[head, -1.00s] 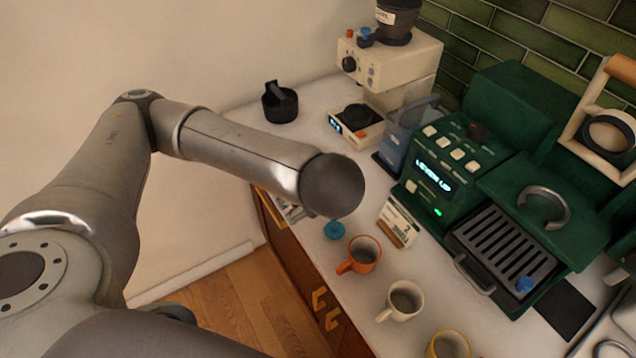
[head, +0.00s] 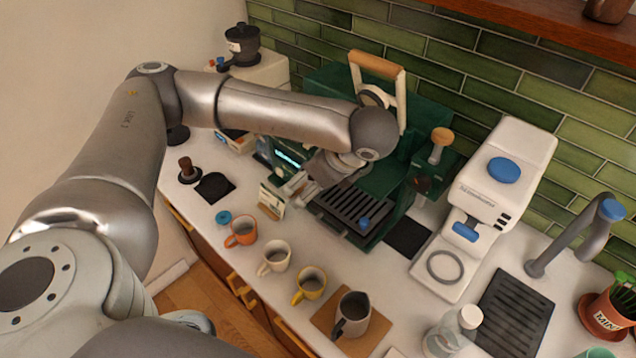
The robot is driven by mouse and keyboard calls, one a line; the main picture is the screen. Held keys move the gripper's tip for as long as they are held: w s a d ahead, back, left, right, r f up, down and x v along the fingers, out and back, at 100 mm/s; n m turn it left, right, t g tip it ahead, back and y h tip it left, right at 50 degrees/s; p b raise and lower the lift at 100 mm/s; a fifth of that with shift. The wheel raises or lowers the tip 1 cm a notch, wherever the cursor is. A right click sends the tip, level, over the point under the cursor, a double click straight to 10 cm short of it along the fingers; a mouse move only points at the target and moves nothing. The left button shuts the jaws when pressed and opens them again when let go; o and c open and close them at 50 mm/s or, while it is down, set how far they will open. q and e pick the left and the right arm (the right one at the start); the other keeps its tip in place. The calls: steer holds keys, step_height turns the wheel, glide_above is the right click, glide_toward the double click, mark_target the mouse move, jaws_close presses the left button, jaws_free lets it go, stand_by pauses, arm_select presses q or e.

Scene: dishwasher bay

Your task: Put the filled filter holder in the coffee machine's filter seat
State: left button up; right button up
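The green coffee machine (head: 395,188) stands against the tiled wall, with a raised cream lever (head: 378,66) and a slotted drip tray (head: 352,204). My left arm crosses in front of it and hides its upper front, so I cannot make out the filter seat. My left gripper (head: 290,188) is below the wrist, in front of the machine's left part and left of the drip tray. Its fingers are small and partly covered, so I cannot tell whether they are open or shut. I cannot make out the filter holder. My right gripper is out of view.
Orange (head: 242,232), cream (head: 274,257) and yellow (head: 309,286) mugs and a grey pitcher (head: 351,314) line the counter front. A small card (head: 271,200) stands near the gripper. A tamper (head: 188,171) is at left, a white machine (head: 490,205) and tap (head: 575,235) at right.

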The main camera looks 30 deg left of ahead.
arm_select(q)
steer(key=shift+w+d+r, duration=0.25)
steer(key=shift+d+r, duration=0.05)
steer(key=shift+d, duration=0.3)
steer(key=shift+w+a+f, duration=0.25)
steer(key=shift+w+f, duration=0.1)
steer(key=shift+w, duration=0.4)
steer(key=w, duration=0.3)
steer(key=w+d+f, duration=0.1)
steer(key=w, duration=0.3)
steer(key=w+d+f, duration=0.1)
steer(key=w, duration=0.3)
steer(key=shift+w+f, duration=0.1)
steer(key=shift+w, duration=0.1)
steer(key=shift+f, duration=0.45)
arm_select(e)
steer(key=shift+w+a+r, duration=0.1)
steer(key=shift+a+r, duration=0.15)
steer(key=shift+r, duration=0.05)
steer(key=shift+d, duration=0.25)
arm_select(q)
steer(key=shift+f, duration=0.25)
